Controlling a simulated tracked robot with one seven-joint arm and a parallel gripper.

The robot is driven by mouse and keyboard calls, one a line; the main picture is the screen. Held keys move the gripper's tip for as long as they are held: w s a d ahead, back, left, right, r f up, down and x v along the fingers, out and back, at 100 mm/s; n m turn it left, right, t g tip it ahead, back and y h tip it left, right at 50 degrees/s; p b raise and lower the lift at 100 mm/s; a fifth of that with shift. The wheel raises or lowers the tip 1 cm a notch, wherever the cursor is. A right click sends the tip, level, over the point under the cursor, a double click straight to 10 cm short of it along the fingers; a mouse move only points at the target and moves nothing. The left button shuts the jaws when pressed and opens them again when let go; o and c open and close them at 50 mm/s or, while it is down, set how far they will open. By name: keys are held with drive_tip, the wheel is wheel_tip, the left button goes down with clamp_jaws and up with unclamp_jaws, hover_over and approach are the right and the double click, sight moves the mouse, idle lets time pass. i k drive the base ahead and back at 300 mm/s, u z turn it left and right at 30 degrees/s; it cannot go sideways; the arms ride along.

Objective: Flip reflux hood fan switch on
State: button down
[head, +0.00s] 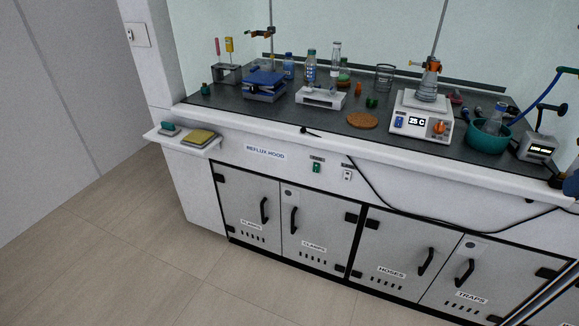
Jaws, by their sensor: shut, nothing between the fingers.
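The reflux hood front panel carries a "REFLUX HOOD" label (265,153). To the right of the label is a small green switch (317,168) with a small tag above it, too small to read. Farther right is a white fitting with dark marks (347,175), also with an unreadable tag. I cannot tell which of these is the fan switch, or whether either is on or off. My gripper is not in view.
The hood worktop holds a hotplate (420,118) with a flask, a teal bowl (489,135), a blue jack (265,86) and bottles. A black cable (375,190) hangs across the front. Cabinets stand below. The floor (130,240) at left is clear.

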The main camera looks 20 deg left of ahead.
sight(316, 165)
drive_tip(key=u, duration=0.1)
drive_tip(key=i, duration=0.5)
drive_tip(key=u, duration=0.5)
drive_tip(key=k, duration=0.9)
drive_tip(key=u, duration=0.2)
drive_tip(key=i, duration=0.9)
drive_tip(key=z, duration=0.1)
